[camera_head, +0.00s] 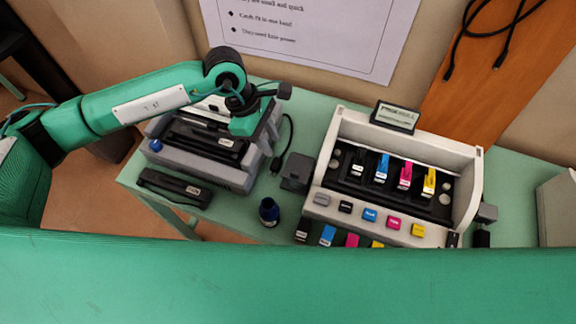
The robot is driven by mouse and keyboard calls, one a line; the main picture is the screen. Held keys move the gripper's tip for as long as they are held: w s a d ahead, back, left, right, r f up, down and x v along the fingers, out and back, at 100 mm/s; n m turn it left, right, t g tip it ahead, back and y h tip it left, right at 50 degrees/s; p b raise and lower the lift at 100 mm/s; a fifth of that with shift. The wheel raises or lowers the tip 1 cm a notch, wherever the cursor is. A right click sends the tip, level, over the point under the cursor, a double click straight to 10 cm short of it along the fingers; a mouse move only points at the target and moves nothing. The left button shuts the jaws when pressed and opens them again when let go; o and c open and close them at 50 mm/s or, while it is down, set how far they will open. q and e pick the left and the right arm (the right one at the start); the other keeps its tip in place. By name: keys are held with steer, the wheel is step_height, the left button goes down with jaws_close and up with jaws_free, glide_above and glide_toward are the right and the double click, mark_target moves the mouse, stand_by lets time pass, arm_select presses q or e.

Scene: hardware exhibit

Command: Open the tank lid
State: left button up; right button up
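A white ink tank unit (460,165) stands open-topped on the green table. Its dark bay holds black, cyan, magenta and yellow tanks with upright tabs; I cannot tell which part is the tank lid. A grey machine with a dark recess (235,178) stands to its left. My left arm reaches in from the left, over this machine. Its gripper (268,118) points down at the machine's right rear corner, left of the white unit and apart from it. Its fingertips are partly hidden, so I cannot tell its opening or any contact. My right gripper is not in view.
A dark cartridge (174,187) lies at the table's left front. A dark blue bottle (269,211) stands between the machines. A grey block (296,172) sits beside the white unit. A small sign (395,117) stands behind it. Coloured caps line its front.

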mark_target(290, 173)
arm_select(q)
steer(key=p+x, duration=0.3)
steer(key=x, duration=0.7)
steer(key=shift+s+d+f, duration=0.1)
steer(key=shift+d+f, duration=0.15)
steer(key=shift+f, duration=0.05)
steer(key=shift+d+f+p, duration=0.15)
steer(key=shift+f+p, duration=0.2)
steer(key=shift+f, duration=0.2)
jaws_close()
